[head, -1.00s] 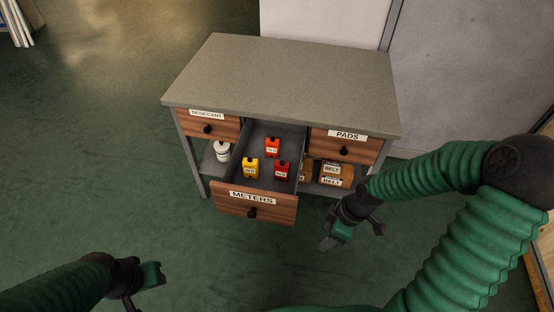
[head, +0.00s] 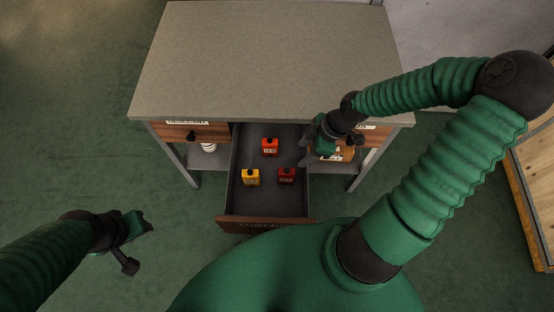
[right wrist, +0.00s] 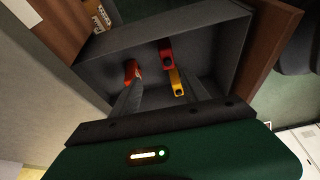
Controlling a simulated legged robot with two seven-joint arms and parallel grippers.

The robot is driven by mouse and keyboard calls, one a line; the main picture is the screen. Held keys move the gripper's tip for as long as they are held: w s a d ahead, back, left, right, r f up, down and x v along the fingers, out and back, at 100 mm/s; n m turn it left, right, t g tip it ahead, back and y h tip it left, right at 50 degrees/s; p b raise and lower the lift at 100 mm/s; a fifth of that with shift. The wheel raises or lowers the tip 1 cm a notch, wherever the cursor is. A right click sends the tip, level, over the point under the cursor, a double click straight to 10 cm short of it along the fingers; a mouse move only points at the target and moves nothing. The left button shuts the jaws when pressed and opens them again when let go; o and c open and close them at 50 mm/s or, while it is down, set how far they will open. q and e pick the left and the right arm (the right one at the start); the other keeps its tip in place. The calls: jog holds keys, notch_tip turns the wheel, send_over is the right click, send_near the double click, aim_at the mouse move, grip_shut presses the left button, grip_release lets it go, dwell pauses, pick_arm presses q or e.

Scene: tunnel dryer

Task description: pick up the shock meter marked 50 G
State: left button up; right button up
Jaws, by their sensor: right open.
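Three small box-shaped meters stand in the open drawer (head: 268,206): an orange-red one (head: 270,147) at the back, a yellow one (head: 250,177) front left and a dark red one (head: 287,175) front right. Their labels are too small to read, so I cannot tell which is marked 50 G. My right gripper (head: 306,150) is open and empty near the drawer's right side. In the right wrist view its fingers (right wrist: 158,92) point into the drawer, with the orange-red meter (right wrist: 131,70), red meter (right wrist: 166,52) and yellow meter (right wrist: 177,82) beyond. My left gripper (head: 143,246) is open and empty, low left.
The grey worktop (head: 265,60) overhangs the drawer's back. A closed drawer (head: 190,132) is at left, with a white container (head: 208,147) below it. Boxes (head: 340,154) sit on the right shelf, partly behind my right gripper. A wooden pallet-like thing (head: 535,190) stands far right.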

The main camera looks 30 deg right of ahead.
aim_at(288, 168)
jog(key=f+b, duration=0.1)
jog(key=f, duration=0.1)
jog(key=a+f+b, duration=0.1)
jog(key=f, duration=0.1)
jog(key=a+f+b, duration=0.1)
jog(key=f, duration=0.1)
jog(key=shift+s+a, duration=0.1)
jog(key=shift+s, duration=0.05)
jog(key=x, duration=0.1)
jog(key=b+x, duration=0.1)
jog(key=x, duration=0.1)
jog(key=b+x, duration=0.1)
jog(key=shift+w+a+f, duration=0.15)
jog(key=shift+w+a, duration=0.3)
jog(key=shift+w, duration=0.05)
jog(key=b+x, duration=0.1)
jog(key=x, duration=0.1)
jog(key=s+b+x, duration=0.1)
jog(key=x, duration=0.1)
jog(key=shift+w+f, duration=0.15)
jog(key=shift+f, duration=0.25)
jog(key=shift+w+f, duration=0.15)
jog(key=shift+f, duration=0.05)
pick_arm(q)
notch_tip(288, 168, down, 7)
jog(key=s, duration=0.1)
jog(key=shift+f, duration=0.2)
pick_arm(e)
jog(key=shift+a+r, duration=0.15)
